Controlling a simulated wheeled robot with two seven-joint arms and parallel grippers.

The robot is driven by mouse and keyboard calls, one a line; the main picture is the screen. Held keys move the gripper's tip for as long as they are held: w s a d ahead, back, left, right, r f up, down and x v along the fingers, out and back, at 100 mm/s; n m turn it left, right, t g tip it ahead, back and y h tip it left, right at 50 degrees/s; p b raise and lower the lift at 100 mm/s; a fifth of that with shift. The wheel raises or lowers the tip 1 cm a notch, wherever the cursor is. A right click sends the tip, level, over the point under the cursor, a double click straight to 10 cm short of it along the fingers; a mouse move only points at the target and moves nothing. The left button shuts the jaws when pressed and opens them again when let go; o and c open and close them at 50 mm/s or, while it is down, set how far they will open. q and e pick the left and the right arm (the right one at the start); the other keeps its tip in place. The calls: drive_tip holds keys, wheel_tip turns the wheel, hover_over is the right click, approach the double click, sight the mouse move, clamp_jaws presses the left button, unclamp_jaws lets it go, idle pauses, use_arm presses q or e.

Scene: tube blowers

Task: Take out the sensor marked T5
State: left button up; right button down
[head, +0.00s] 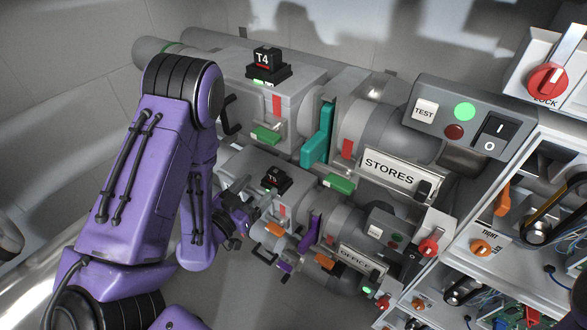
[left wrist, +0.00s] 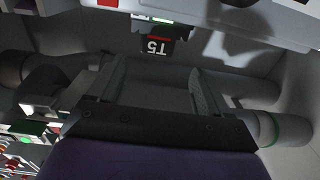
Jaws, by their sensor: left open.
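The sensor marked T5 (head: 276,179) is a small black block with a white label on the lower grey blower housing in the head view. It also shows upside down at the top of the left wrist view (left wrist: 157,46). My left gripper (head: 256,195) is at the left of the sensor in the head view. In the left wrist view my left gripper (left wrist: 158,76) is open, its two fingers spread apart with nothing between them, and T5 lies just beyond the fingertips. My right gripper is not in view.
A larger black sensor marked T4 (head: 265,62) stands on the upper housing, labelled STORES (head: 390,171). A teal lever (head: 318,138) and a purple lever (head: 312,232) stand on the pipes. A cabinet with a red knob (head: 548,81) is at right.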

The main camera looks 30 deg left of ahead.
sight(279, 169)
use_arm(q)
drive_tip(key=w+p, duration=0.1)
drive_tip(key=w, duration=0.2)
drive_tip(key=w+p, duration=0.1)
drive_tip(key=w, duration=0.1)
drive_tip(key=w+d+p, duration=0.1)
drive_tip(key=w, duration=0.2)
drive_tip(key=shift+w+d, duration=0.1)
drive_tip(key=shift+w, duration=0.75)
drive_tip(key=shift+f, duration=0.1)
drive_tip(key=c, duration=1.1)
